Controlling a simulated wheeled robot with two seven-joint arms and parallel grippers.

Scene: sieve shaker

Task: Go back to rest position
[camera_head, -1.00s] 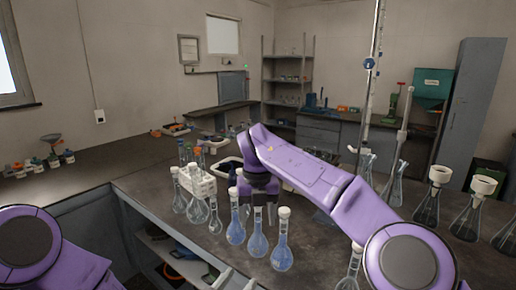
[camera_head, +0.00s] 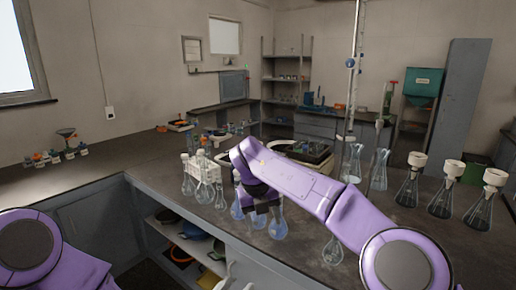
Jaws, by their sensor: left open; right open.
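My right gripper (camera_head: 262,207) hangs at the end of the purple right arm, pointing down among the blue-tinted flasks on the dark bench. Its jaws are open, and no object shows held between them. A volumetric flask (camera_head: 278,228) stands just right of it. Part of another flask (camera_head: 237,208) shows on its left. I cannot tell whether the gripper touches either one. My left gripper (camera_head: 230,277) shows only as pale fingertips at the bottom edge, in front of the bench's open cabinet. It is open and looks empty. The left arm's purple link is at the lower left.
A tube rack (camera_head: 207,172) and a stoppered flask (camera_head: 188,185) stand left of the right gripper. A flask (camera_head: 332,250) stands below the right forearm. Funnel-topped flasks (camera_head: 410,188) stand at right. A dark-topped apparatus (camera_head: 308,150) sits behind the arm.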

